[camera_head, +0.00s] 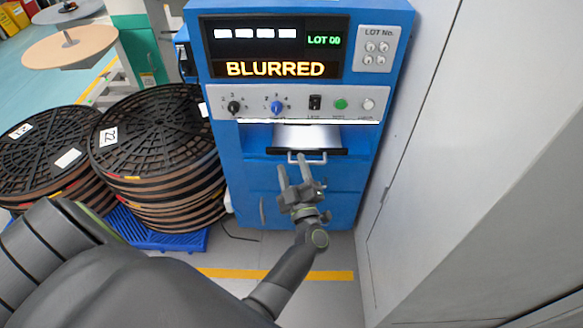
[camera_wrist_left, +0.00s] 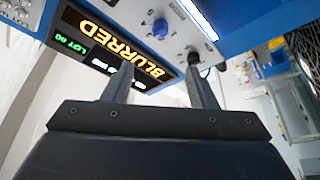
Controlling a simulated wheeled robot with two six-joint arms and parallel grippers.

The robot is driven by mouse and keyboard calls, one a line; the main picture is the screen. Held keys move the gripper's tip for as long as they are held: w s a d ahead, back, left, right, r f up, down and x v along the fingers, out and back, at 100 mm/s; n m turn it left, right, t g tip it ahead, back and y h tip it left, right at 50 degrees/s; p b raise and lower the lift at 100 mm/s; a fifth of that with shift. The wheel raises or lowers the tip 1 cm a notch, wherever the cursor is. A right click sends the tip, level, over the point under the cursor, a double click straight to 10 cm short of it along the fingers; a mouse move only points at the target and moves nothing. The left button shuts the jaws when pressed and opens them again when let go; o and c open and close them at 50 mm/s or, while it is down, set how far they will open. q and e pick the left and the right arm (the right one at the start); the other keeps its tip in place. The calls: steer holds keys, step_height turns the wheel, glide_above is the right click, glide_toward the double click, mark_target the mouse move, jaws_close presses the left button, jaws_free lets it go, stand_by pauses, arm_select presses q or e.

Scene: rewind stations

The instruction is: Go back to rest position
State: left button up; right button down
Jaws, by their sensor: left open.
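My left gripper (camera_head: 296,174) is open and empty in the head view, in front of the lower part of a blue machine (camera_head: 232,170). Its fingers point up toward a grey handle (camera_head: 307,157) below a dark-edged tray (camera_head: 330,152); I cannot tell whether they touch it. In the left wrist view the two fingers (camera_wrist_left: 158,88) stand apart with nothing between them. The machine's display (camera_head: 275,69) reads "BLURRED" and "LOT 00", and it also shows in the left wrist view (camera_wrist_left: 110,50). My right gripper is in neither view.
Stacks of black reels (camera_head: 155,145) stand on a blue pallet (camera_head: 170,238) left of the machine. A pale wall or cabinet (camera_head: 440,170) is close on the right. A yellow line (camera_head: 325,275) crosses the grey floor. Round brown discs (camera_head: 70,46) are at the upper left.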

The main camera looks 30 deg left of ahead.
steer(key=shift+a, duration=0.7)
arm_select(q)
steer(key=s+d+f+m+g+h+p, duration=0.1)
steer(key=s+f+m+h, duration=0.4)
steer(key=f, duration=0.4)
steer(key=s+d+f+m+g+h+p, duration=0.1)
steer(key=s+f+m+h, duration=0.3)
steer(key=f, duration=0.6)
steer(key=s+d+f+m+g+h+p, duration=0.1)
steer(key=s+f+m+h+p, duration=0.1)
steer(key=s+f+m+h, duration=0.5)
steer(key=s+a+f+g, duration=0.1)
steer(key=s+f+g, duration=0.2)
steer(key=s, duration=0.6)
steer(key=s+a+f+g+y+p, duration=0.1)
steer(key=s+f+g, duration=0.3)
steer(key=s, duration=0.6)
steer(key=s+a+f+m+g, duration=0.1)
steer(key=s+a+f+g, duration=0.1)
steer(key=s+f, duration=0.4)
steer(key=s+g, duration=0.1)
steer(key=s, duration=0.2)
steer(key=shift+s+a+f+g+y+p, duration=0.3)
steer(key=shift+s+a+f+p, duration=0.05)
steer(key=shift+s+a+f, duration=0.05)
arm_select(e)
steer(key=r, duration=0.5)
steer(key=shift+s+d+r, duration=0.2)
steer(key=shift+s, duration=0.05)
